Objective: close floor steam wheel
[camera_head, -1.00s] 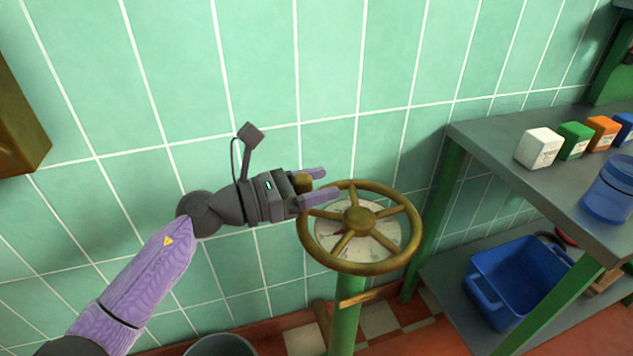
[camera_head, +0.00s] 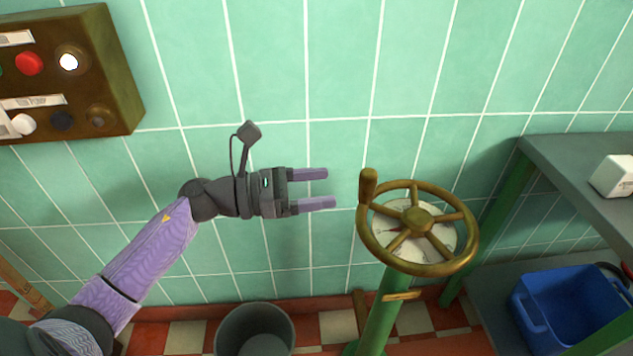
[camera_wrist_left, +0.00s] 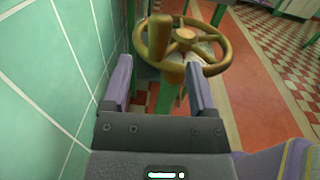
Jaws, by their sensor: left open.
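The brass steam wheel (camera_head: 463,216) stands level on a green floor post (camera_head: 382,312), with a pale dial beneath its spokes. Its upright knob handle (camera_head: 368,186) is on the left side of the rim. My left gripper (camera_head: 332,189) is open and empty, left of the handle and apart from it, fingers pointing right. In the left wrist view the wheel (camera_wrist_left: 226,47) and its handle (camera_wrist_left: 160,36) show ahead, beyond the open fingers (camera_wrist_left: 160,88). My right gripper is in neither view.
A brass control box (camera_head: 110,60) with buttons hangs on the green tiled wall at upper left. A dark bin (camera_head: 228,332) stands on the floor below my arm. At right is a grey bench (camera_head: 570,170) with a white box (camera_head: 614,176) on top and a blue tub (camera_head: 533,325) below.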

